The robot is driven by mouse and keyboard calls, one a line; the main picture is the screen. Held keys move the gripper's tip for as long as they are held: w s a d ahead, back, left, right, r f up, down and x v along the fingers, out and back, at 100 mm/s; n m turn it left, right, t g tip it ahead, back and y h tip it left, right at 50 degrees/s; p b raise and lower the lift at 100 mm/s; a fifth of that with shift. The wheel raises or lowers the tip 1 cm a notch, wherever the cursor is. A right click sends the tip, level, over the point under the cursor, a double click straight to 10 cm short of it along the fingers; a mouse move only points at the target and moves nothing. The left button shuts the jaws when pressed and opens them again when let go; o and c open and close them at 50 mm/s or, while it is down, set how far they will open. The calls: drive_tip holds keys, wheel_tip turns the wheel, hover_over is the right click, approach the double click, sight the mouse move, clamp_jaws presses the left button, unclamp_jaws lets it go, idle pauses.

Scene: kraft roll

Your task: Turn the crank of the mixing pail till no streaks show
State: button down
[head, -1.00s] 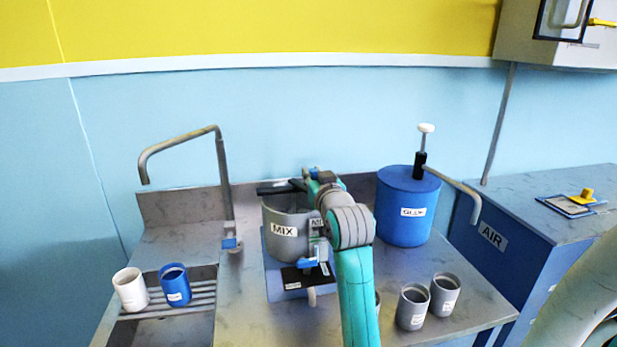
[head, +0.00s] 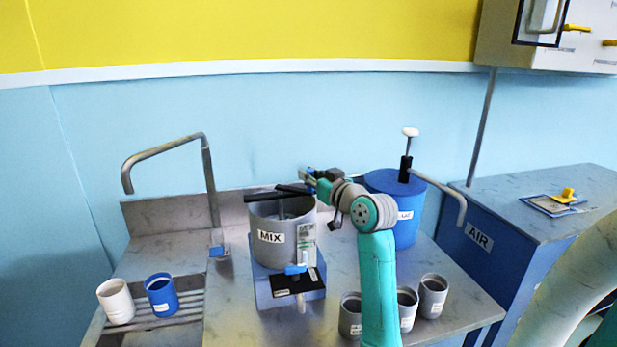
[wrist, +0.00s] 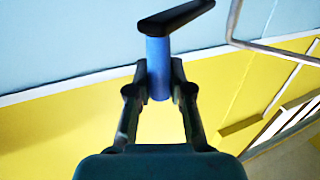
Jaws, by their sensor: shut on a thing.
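The grey mixing pail (head: 262,252) with a MIX label stands on a blue stand on the bench. A black bar (head: 270,197) crosses its top, with the black crank arm reaching toward the back right rim. My gripper (head: 306,176) is above that rim. In the wrist view, my gripper (wrist: 158,92) is shut on the upright blue crank handle (wrist: 158,55), which joins the black crank arm (wrist: 177,16). Little of the pail's inside shows, and I cannot tell whether the mix has streaks.
A blue glue drum (head: 390,182) with a white-knobbed pump stands behind my arm on the right. Several grey cups (head: 432,297) stand at the front right. A white cup (head: 116,302) and a blue cup (head: 161,295) stand on the drain rack, near a tap (head: 208,180).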

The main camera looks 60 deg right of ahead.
drive_tip(key=shift+d, duration=0.2)
idle(0.3)
drive_tip(key=c, duration=1)
unclamp_jaws()
drive_tip(key=shift+c, duration=0.2)
drive_tip(key=v, duration=1.2)
drive_tip(key=shift+a+f, duration=0.1)
